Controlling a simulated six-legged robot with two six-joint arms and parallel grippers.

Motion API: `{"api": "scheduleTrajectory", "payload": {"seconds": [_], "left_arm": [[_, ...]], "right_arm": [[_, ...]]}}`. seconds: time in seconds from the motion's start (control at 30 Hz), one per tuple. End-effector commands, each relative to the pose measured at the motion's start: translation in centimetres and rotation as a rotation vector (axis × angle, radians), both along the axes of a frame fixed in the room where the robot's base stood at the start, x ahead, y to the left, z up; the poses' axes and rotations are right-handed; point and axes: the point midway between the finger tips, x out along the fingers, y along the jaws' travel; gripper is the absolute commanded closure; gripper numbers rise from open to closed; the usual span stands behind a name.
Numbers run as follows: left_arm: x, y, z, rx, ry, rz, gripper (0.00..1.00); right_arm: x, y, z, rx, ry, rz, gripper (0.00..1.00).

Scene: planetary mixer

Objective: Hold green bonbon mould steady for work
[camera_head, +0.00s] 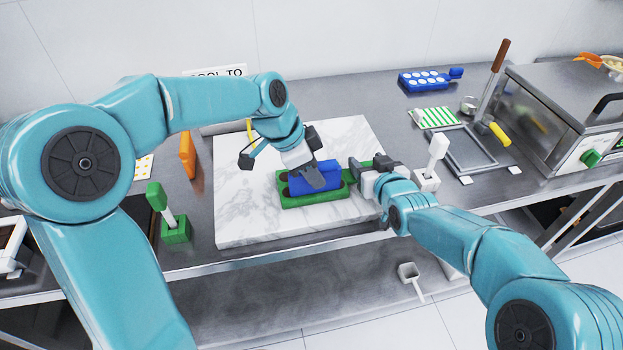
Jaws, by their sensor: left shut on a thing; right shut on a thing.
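The green bonbon mould (318,198) lies flat on the white marble slab, with dark round cavities showing at its left end. My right gripper (368,182) is shut on the mould's right end and partly hides it. A blue block-like thing (321,175) is over the middle of the mould and covers many of its cavities. My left gripper (307,173) is above the mould, shut on the blue thing. Its exact hold is partly hidden, and I cannot tell whether the blue thing touches the mould.
The marble slab (240,215) has free room left of the mould. A green-handled tool in a green holder (176,231) stands left, a white one (427,180) right. A blue mould (424,79), grey tray (470,149) and steel machine (550,110) are at the back right.

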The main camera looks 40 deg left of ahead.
Motion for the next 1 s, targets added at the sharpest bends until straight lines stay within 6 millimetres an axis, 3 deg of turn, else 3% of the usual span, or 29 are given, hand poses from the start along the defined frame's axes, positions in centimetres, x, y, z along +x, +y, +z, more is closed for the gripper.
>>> {"api": "scheduleTrajectory", "payload": {"seconds": [0.33, 0.7, 1.0], "left_arm": [[-0.2, -0.2, -0.5, -0.004, 0.014, -0.001, 1.0], [1.9, 2.2, -0.2, -0.002, 0.012, -0.001, 1.0], [2.1, 2.5, -0.1, -0.001, 0.01, -0.001, 1.0]], "right_arm": [[0.0, 0.0, 0.0, 0.002, -0.001, 0.0, 0.82], [0.0, 0.0, 0.1, 0.002, -0.003, 0.0, 0.82], [0.0, 0.0, 0.1, 0.002, -0.003, 0.0, 0.82]]}}
